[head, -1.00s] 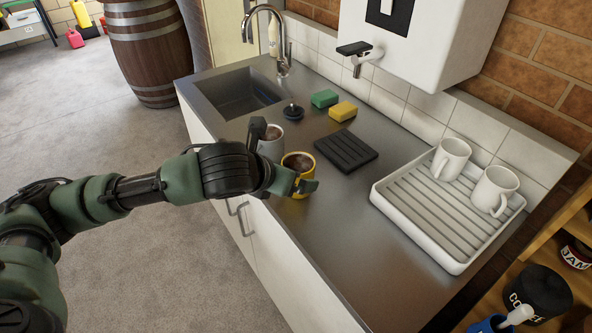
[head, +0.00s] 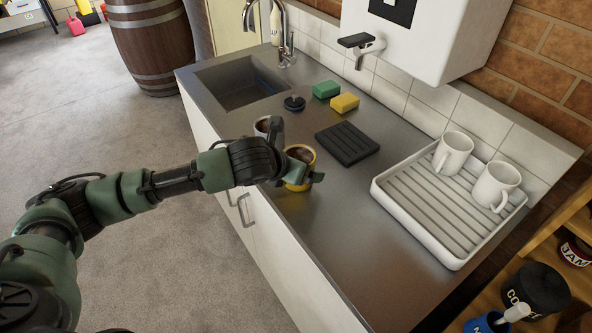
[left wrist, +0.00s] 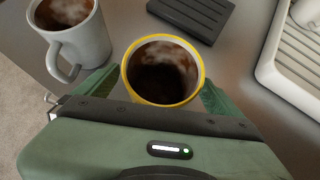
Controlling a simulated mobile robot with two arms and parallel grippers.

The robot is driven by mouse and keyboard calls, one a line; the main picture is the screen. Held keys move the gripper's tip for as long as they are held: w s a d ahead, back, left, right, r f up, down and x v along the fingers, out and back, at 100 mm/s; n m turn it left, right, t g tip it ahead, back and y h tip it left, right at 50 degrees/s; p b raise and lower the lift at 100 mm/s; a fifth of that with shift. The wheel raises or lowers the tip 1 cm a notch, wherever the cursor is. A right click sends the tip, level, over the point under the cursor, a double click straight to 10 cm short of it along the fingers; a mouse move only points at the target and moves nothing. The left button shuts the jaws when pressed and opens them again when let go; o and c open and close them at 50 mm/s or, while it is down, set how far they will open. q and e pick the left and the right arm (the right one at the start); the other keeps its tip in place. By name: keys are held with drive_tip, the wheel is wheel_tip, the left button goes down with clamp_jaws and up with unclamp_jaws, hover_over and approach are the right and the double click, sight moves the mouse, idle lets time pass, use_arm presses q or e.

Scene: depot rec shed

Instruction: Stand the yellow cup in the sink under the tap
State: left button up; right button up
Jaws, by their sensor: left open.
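The yellow cup (head: 299,168) stands upright on the steel counter in the head view, with dark brown contents and stains inside. In the left wrist view the yellow cup (left wrist: 163,70) sits between the two green fingers of my left gripper (left wrist: 160,92), which is open around it. In the head view my left gripper (head: 298,160) partly covers the cup. The sink (head: 236,84) is a sunken basin at the far end of the counter. The tap (head: 284,30) is a curved metal spout at its back edge. My right gripper is out of view.
A grey mug (left wrist: 72,32) with brown contents stands close left of the cup. A black ridged mat (head: 347,143), a yellow sponge (head: 344,103), a green sponge (head: 326,89) and a black plug (head: 294,103) lie behind. A white drying rack (head: 430,212) with two white mugs is right.

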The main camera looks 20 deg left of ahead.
use_arm(q)
drive_tip(key=c, duration=1.9)
drive_tip(key=shift+r, duration=0.1)
drive_tip(key=shift+c, duration=0.9)
